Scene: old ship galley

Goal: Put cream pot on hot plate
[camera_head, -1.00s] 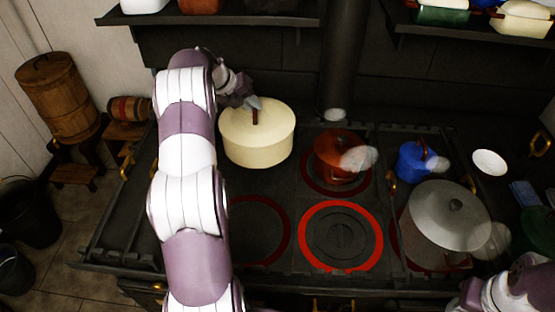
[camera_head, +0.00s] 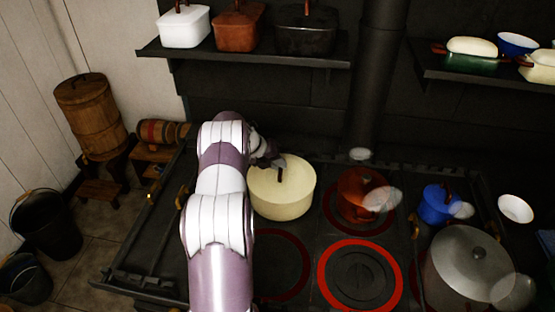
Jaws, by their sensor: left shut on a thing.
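The cream pot (camera_head: 284,200) is a round lidded pot with a dark brown handle on top. It is upright at the back left of the black stove; I cannot tell whether its base touches the stove. My left gripper (camera_head: 281,170) is shut on the handle of the cream pot from above left. A hot plate with a bright red glowing ring (camera_head: 360,277) is at the stove's front, right of the pot, and it is bare. A darker red ring (camera_head: 305,265) lies in front of the pot, partly hidden by my left arm. My right gripper is out of view.
A brown-red pot (camera_head: 362,191) stands right of the cream pot, behind the glowing plate. A blue pot (camera_head: 436,206) and a large grey lidded pot (camera_head: 468,265) are further right. A shelf (camera_head: 250,52) with pots hangs above, and a stovepipe (camera_head: 373,85) rises behind.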

